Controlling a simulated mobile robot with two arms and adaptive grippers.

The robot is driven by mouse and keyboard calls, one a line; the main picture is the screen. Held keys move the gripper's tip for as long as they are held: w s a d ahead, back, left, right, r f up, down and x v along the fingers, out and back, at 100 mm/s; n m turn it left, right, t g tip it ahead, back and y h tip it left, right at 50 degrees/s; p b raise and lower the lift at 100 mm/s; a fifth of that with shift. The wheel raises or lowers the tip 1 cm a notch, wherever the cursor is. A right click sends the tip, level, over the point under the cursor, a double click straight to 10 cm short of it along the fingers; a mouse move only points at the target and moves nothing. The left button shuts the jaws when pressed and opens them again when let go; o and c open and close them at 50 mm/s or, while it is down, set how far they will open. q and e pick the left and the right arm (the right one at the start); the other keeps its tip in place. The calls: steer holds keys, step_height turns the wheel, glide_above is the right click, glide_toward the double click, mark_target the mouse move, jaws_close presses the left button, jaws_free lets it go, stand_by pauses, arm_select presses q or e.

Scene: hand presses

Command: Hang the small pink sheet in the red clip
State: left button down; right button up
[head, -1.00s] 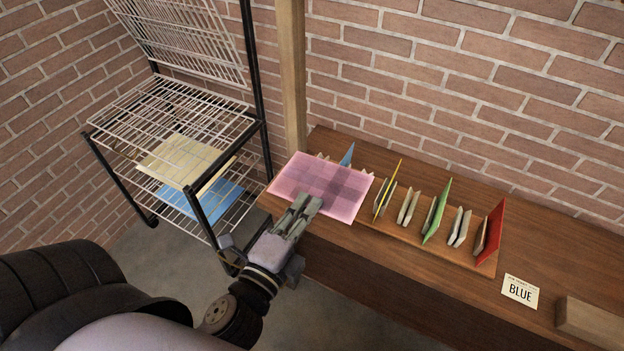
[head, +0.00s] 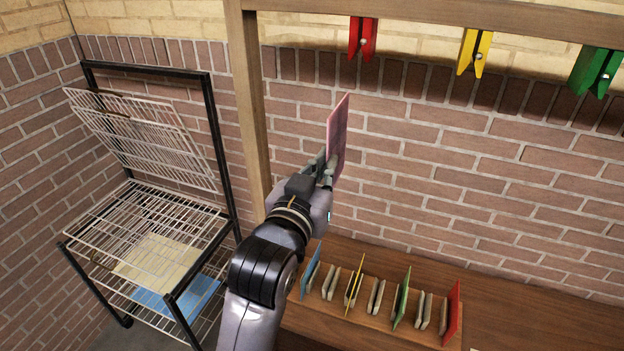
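The small pink sheet (head: 338,137) is held upright in my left gripper (head: 327,170), which is shut on its lower edge. The sheet shows nearly edge-on in the head view. The red clip (head: 362,38) hangs from the wooden rail (head: 430,14) at the top, up and to the right of the sheet, with a visible gap between them in the picture. How far apart they are in depth I cannot tell. My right gripper is not in view.
A yellow clip (head: 475,52) and a green clip (head: 596,72) hang further right. A wooden post (head: 250,100) stands left of the sheet. Below is a table (head: 530,320) with a rack of coloured cards (head: 402,300). A wire drying rack (head: 150,225) stands at left.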

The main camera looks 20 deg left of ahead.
mark_target(348, 93)
arm_select(q)
steer(key=w, duration=0.7)
steer(key=w+r, duration=0.1)
steer(key=w, duration=0.3)
steer(key=shift+w, duration=0.2)
steer(key=shift+w+r, duration=0.25)
steer(key=shift+s+r, duration=0.1)
steer(key=shift+r, duration=1.05)
steer(key=shift+r, duration=0.2)
steer(key=shift+r, duration=1.75)
steer(key=shift+r, duration=0.3)
steer(key=c, duration=2.3)
jaws_free()
steer(key=o, duration=0.6)
